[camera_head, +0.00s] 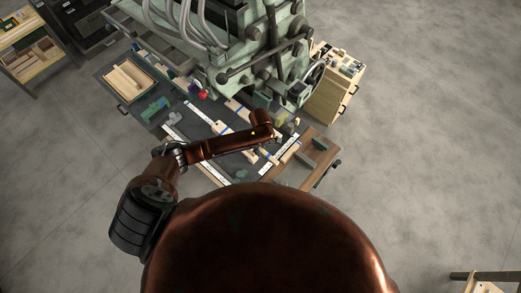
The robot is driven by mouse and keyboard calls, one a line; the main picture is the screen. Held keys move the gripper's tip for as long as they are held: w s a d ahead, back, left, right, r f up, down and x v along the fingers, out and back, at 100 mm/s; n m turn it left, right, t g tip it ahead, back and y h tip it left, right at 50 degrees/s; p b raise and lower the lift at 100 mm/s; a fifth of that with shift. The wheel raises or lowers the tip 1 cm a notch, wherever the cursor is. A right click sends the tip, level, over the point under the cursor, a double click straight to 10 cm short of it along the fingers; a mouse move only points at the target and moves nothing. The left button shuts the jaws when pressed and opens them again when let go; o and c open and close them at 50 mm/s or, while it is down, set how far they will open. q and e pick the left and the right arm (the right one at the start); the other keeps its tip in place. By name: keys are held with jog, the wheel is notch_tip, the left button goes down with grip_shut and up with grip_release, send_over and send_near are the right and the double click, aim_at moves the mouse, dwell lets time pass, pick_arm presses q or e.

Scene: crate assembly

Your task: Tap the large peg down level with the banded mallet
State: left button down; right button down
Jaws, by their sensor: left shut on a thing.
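My left arm reaches over the dark workbench (233,178) from the left. Its gripper (276,138) is at the bench's right part, small and partly hidden by my own wrist. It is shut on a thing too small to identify. Light wooden pieces with blue marks (286,153) lie just below and beside the gripper. I cannot make out the large peg or the banded mallet for certain among the small parts. My right gripper is not in view.
A large green machine (240,62) stands over the back of the bench. A wooden tray (129,79) is at the back left, with green blocks (155,108) near it. A brown compartmented tray (318,150) is at the right. A drawer cabinet (334,88) stands behind.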

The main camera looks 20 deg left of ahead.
pick_arm(q)
jog(key=shift+f, duration=0.4)
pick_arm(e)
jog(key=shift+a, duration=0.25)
